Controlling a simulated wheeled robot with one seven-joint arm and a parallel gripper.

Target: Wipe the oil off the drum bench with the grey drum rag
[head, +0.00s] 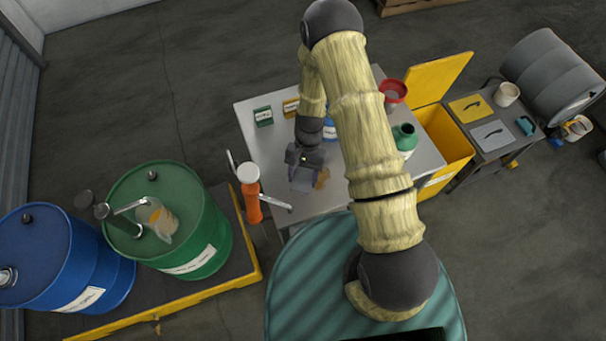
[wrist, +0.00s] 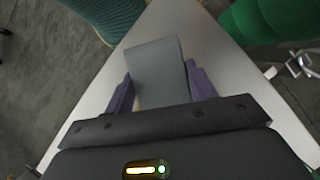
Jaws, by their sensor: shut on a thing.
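The drum bench (head: 262,172) is a pale metal table in the middle of the head view; its top also shows in the wrist view (wrist: 220,75). My gripper (head: 306,176) is low over the bench's front part, its purple fingers shut on the grey drum rag (wrist: 158,65). The rag sticks out flat beyond the fingertips in the wrist view and shows small in the head view (head: 302,185). An orange-brown oil patch (head: 323,178) lies just right of the rag, partly hidden by the gripper. I cannot tell whether the rag touches the bench.
A green box (head: 263,116) and orange box (head: 291,107) stand at the bench's back. A yellow bin (head: 446,140) adjoins on the right; drums stand left.

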